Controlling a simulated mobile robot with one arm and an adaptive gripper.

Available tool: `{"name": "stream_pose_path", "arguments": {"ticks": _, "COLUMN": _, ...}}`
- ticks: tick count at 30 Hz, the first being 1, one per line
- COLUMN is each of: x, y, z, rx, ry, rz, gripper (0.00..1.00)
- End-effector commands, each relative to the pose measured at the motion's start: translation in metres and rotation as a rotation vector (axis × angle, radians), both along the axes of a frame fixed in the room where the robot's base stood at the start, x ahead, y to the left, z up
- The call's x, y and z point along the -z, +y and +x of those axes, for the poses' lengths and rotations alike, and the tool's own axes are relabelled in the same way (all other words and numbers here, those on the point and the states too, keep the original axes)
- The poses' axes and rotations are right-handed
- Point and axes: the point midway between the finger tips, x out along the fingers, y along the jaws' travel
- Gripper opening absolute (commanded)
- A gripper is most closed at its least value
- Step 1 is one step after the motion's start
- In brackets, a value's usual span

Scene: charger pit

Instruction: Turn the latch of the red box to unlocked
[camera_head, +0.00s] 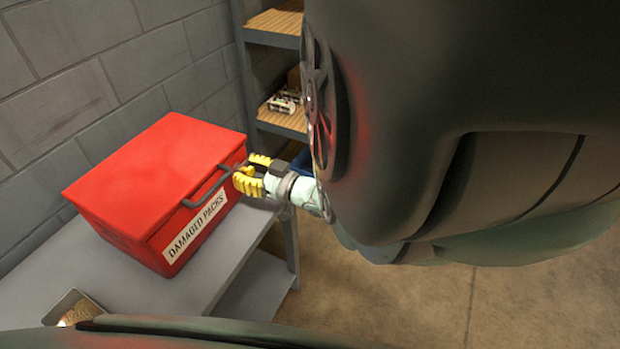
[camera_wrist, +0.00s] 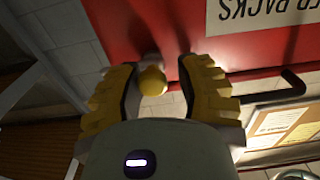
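The red box (camera_head: 160,180) sits on a grey bench, its lid shut, with a "DAMAGED PACKS" label on its front. In the wrist view its red face (camera_wrist: 150,25) fills the top. A small yellow knob, which looks like the latch (camera_wrist: 152,80), stands out from that face on a grey stem. My gripper (camera_head: 252,173) is at the right end of the box front. In the wrist view its yellow fingers (camera_wrist: 158,78) are apart, one on each side of the knob. The knob is nearer the left finger; contact is unclear. The latch's setting cannot be read.
A dark handle (camera_head: 207,187) juts from the box front, left of my gripper, and shows right of the fingers in the wrist view (camera_wrist: 285,90). The grey bench (camera_head: 160,300) holds a small open container (camera_head: 73,308). Wooden shelves (camera_head: 280,118) stand behind. Open floor lies at right.

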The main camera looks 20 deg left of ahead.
Motion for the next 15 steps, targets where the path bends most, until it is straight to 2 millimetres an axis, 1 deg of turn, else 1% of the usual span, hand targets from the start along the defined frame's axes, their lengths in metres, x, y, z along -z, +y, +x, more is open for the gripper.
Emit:
{"name": "stream_pose_path", "arguments": {"ticks": 1, "x": 0.0005, "y": -0.0041, "z": 0.0047, "rx": 0.015, "ry": -0.001, "rz": -0.002, "gripper": 0.41}}
{"name": "stream_pose_path", "arguments": {"ticks": 5, "x": 0.0015, "y": -0.0048, "z": 0.0057, "rx": 0.018, "ry": 0.000, "rz": -0.005, "gripper": 0.54}}
{"name": "stream_pose_path", "arguments": {"ticks": 6, "x": 0.0016, "y": -0.0049, "z": 0.0059, "rx": 0.019, "ry": 0.000, "rz": -0.006, "gripper": 0.56}}
{"name": "stream_pose_path", "arguments": {"ticks": 13, "x": 0.0024, "y": -0.0061, "z": 0.0066, "rx": 0.022, "ry": 0.000, "rz": -0.008, "gripper": 0.56}}
{"name": "stream_pose_path", "arguments": {"ticks": 15, "x": 0.0029, "y": -0.0090, "z": 0.0069, "rx": 0.023, "ry": -0.001, "rz": -0.010, "gripper": 0.56}}
